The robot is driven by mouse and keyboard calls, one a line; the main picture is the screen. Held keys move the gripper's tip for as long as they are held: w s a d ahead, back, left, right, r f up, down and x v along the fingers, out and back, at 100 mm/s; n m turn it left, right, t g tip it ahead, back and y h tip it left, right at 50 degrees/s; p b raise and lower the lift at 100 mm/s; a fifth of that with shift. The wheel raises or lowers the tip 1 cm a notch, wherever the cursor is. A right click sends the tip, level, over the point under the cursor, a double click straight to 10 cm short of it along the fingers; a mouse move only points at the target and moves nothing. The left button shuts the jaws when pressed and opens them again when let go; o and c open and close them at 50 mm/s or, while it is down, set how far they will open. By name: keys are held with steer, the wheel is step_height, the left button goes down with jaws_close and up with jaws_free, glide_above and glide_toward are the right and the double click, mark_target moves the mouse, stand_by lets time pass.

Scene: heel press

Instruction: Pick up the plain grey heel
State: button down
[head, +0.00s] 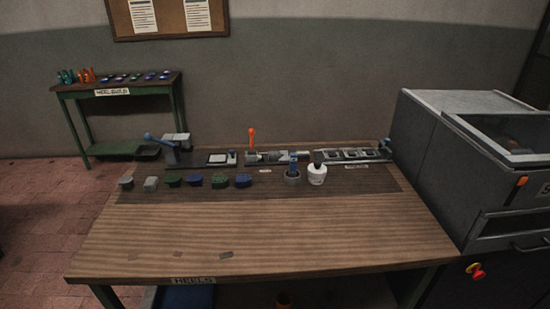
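Two grey heels stand at the left end of a row of heels on the wooden bench. The leftmost grey heel (127,182) is darker. The grey heel beside it (151,184) is paler. They are too small here to tell surely which one is plain. Both rest on the dark strip at the back of the bench, apart from each other. My gripper is not in view.
A blue-handled tool in a holder (292,178) and a white pot (317,175) stand farther right. Fixtures line the back. The bench front (270,235) is mostly clear. A grey machine (470,170) stands right.

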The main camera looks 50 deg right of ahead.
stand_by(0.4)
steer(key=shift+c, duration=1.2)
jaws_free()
